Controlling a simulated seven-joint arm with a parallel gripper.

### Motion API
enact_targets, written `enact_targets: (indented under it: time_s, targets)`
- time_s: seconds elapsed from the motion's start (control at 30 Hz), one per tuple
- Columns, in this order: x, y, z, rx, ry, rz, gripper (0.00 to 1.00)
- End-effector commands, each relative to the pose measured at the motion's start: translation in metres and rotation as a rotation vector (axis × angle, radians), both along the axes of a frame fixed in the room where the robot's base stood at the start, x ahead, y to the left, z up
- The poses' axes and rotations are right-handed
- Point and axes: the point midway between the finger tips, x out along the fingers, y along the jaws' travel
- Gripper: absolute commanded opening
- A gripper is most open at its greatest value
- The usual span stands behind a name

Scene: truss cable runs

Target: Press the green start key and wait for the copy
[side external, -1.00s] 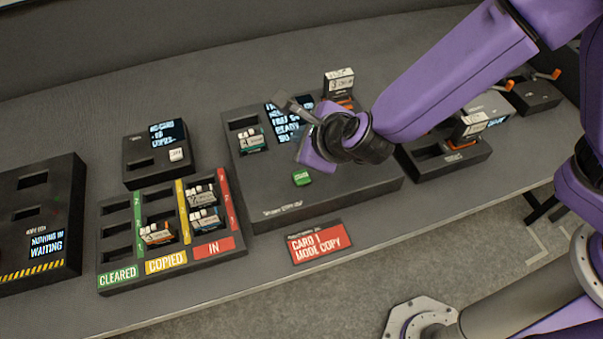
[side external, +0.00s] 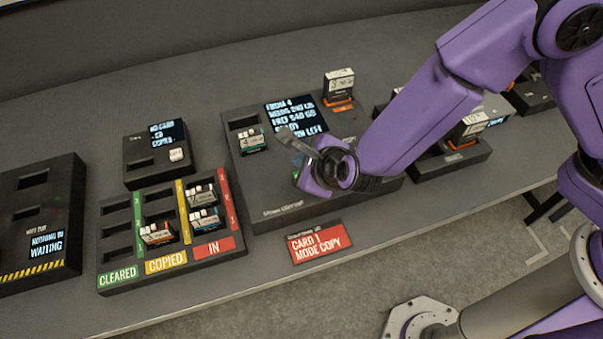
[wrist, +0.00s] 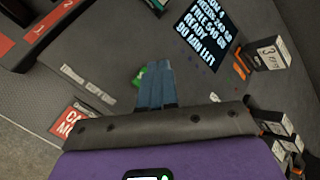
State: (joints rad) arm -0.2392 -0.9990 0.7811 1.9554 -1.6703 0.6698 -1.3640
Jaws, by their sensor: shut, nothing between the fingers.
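The copier console (side external: 268,200) is a dark box with a lit screen (side external: 297,117) that reads in part "FROM 4", "READY" and "90 MIN LEFT". The green start key (wrist: 138,77) shows in the wrist view, just left of my fingertips and partly covered by them. In the side view my purple hand hides it. My gripper (wrist: 154,68) is shut and empty, low over the console top beside the key. I cannot tell if the fingertips touch the key. A teal card (side external: 250,140) sits in the console's left slot. An orange-based white card (side external: 339,87) stands at its back right.
A tray (side external: 118,232) with cleared, copied and in columns holds several cards at the left. A small screen box (side external: 150,173) stands behind it. Another card device (side external: 450,163) is at the right.

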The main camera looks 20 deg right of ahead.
Motion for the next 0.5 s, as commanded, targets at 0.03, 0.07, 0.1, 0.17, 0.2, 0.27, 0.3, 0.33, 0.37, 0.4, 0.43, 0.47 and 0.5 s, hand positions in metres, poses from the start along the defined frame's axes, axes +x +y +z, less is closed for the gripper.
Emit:
enact_targets:
  time_s: [0.03,0.07,0.1,0.17,0.2,0.27,0.3,0.33,0.37,0.4,0.43,0.47,0.5]
  targets:
    - [0.000,0.000,-0.005,-0.002,0.001,0.000,0.00]
    - [0.000,0.000,-0.007,-0.001,0.001,-0.001,0.00]
    - [0.000,0.000,-0.010,-0.001,0.000,0.000,0.00]
    - [0.000,0.000,-0.013,-0.001,0.000,0.000,0.00]
    - [0.000,0.000,-0.014,-0.001,0.001,-0.001,0.00]
    - [0.000,0.000,-0.016,0.000,0.001,-0.001,0.00]
    - [0.000,0.000,-0.017,0.001,0.000,-0.001,0.00]
    - [0.000,0.000,-0.017,0.000,0.000,0.000,0.00]
    - [0.000,0.000,-0.017,0.000,0.001,0.001,0.00]
    - [0.000,0.000,-0.017,0.000,0.001,0.001,0.00]
    - [0.000,0.000,-0.017,0.000,0.001,0.001,0.00]
    - [0.000,0.000,-0.017,0.001,0.001,0.000,0.00]
    - [0.000,0.000,-0.017,0.000,0.001,0.001,0.00]
